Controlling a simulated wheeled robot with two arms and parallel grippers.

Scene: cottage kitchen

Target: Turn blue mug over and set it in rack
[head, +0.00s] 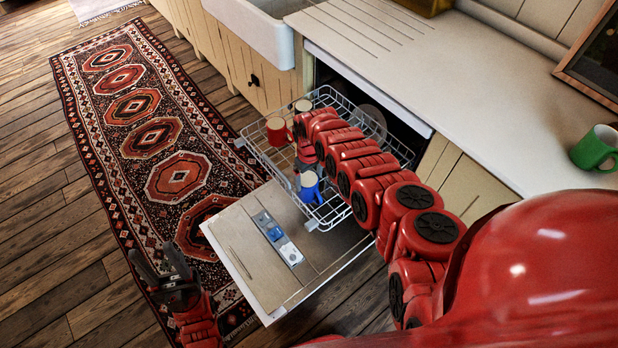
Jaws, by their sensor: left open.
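The blue mug (311,194) is at the near end of the wire dish rack (337,220), with a pale round face upward; I cannot tell if that is its mouth or its base. My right gripper (304,170) is over the rack, right beside the blue mug on its far side. The arm partly hides its fingers, and I cannot tell whether they hold the mug. My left gripper (168,278) is open and empty, above the patterned rug, left of the dishwasher door.
A clear plate shows behind my arm. The open dishwasher door (235,243) lies below the rack. A green mug (595,149) stands on the counter (480,100), whose middle is clear.

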